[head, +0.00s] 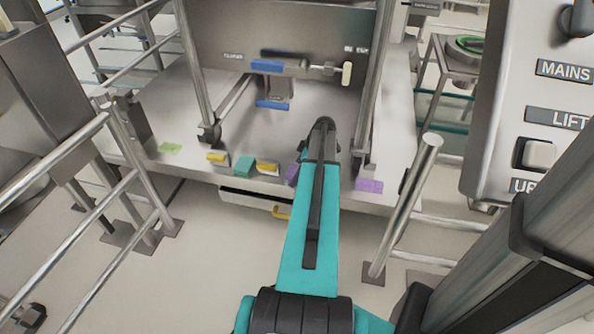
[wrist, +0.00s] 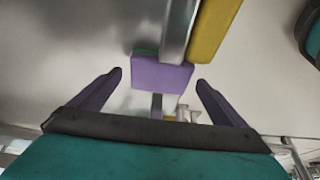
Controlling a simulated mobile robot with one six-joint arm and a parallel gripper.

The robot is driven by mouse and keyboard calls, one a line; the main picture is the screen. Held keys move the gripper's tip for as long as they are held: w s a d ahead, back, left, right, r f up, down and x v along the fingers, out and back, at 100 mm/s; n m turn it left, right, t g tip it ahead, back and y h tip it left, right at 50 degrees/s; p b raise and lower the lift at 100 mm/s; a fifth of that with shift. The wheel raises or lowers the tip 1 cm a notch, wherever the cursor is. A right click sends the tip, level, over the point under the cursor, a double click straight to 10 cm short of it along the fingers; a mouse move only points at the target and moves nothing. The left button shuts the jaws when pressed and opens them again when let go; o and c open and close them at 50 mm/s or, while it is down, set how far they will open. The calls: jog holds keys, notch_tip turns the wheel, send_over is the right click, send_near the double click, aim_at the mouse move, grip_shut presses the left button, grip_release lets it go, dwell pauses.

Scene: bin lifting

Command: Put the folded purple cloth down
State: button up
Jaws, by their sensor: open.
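The folded purple cloth (wrist: 162,76) shows in the wrist view as a small purple block, ahead of and between my gripper's two dark fingers (wrist: 159,80). The fingers are spread, with a narrow gap at each side of the cloth; I see no grip on it. In the head view a purple piece (head: 292,172) shows at the bench's front edge, just left of my teal arm, which hides part of it. My gripper is mostly hidden there behind the arm. A flat purple patch (head: 369,185) lies on the bench edge right of the arm.
Left of the purple piece along the edge are a yellow-topped piece (head: 267,168), a teal block (head: 244,165), another yellow piece (head: 217,158) and a flat green patch (head: 171,148). Metal posts and rails (head: 403,205) flank the bench. A drawer (head: 255,199) sits below.

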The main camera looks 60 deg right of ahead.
jog(key=p+v, duration=0.2)
jog(key=v, duration=0.9)
jog(key=shift+r+p, duration=0.3)
jog(key=shift+p, duration=0.1)
jog(key=shift+s, duration=0.15)
